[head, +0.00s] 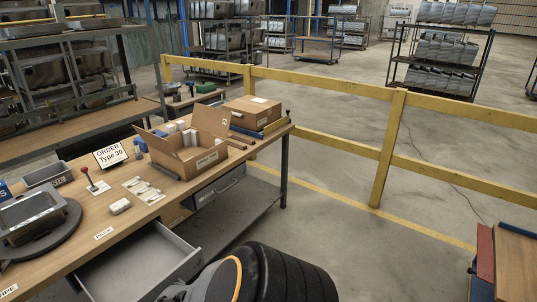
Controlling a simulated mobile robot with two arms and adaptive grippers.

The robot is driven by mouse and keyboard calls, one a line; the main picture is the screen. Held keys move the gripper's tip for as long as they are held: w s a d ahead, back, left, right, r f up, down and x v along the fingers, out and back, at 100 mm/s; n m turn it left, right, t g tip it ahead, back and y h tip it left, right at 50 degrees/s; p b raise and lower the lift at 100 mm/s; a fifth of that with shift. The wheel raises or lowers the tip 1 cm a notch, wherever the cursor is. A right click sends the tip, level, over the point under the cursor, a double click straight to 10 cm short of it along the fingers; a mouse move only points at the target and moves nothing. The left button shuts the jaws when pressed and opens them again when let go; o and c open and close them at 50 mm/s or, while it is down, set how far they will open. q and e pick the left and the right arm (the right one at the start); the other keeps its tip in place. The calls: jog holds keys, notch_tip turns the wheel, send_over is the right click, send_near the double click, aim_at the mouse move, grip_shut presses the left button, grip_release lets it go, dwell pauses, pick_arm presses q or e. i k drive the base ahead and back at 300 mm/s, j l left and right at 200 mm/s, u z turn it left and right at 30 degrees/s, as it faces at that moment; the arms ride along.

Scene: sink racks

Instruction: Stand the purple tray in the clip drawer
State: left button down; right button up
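No purple tray shows in the head view. An open grey drawer (142,270) is pulled out under the front edge of the wooden workbench (165,215). Its visible floor is bare, and its near part is cut off by the bottom edge. A small label (104,233) sits on the bench edge above it, too small to read surely, so I cannot tell if this is the clip drawer. A second grey drawer (218,188) farther right looks shut. Neither of my grippers is in view; only a dark ridged part of my own arm shows at the bottom.
On the bench are an open cardboard box (190,157), a closed box (252,110), an "ORDER Type 30" sign (110,155), a red-knobbed stamp (92,182), white packets (143,189) and a grey bin (45,173). A yellow railing (385,150) stands behind.

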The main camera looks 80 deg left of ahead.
aim_at(143, 276)
jog(key=k+j+u, duration=0.15)
jog(key=u, duration=0.3)
jog(key=k+j+u, duration=0.2)
jog(key=u, duration=0.3)
jog(key=k+j+u, duration=0.1)
jog(key=j+u, duration=0.35)
jog(key=k+j+u, duration=0.1)
jog(key=j, duration=0.55)
jog(key=k+j+u, duration=0.1)
jog(key=j, duration=0.6)
jog(key=k+j+u, duration=0.1)
jog(key=j, duration=0.55)
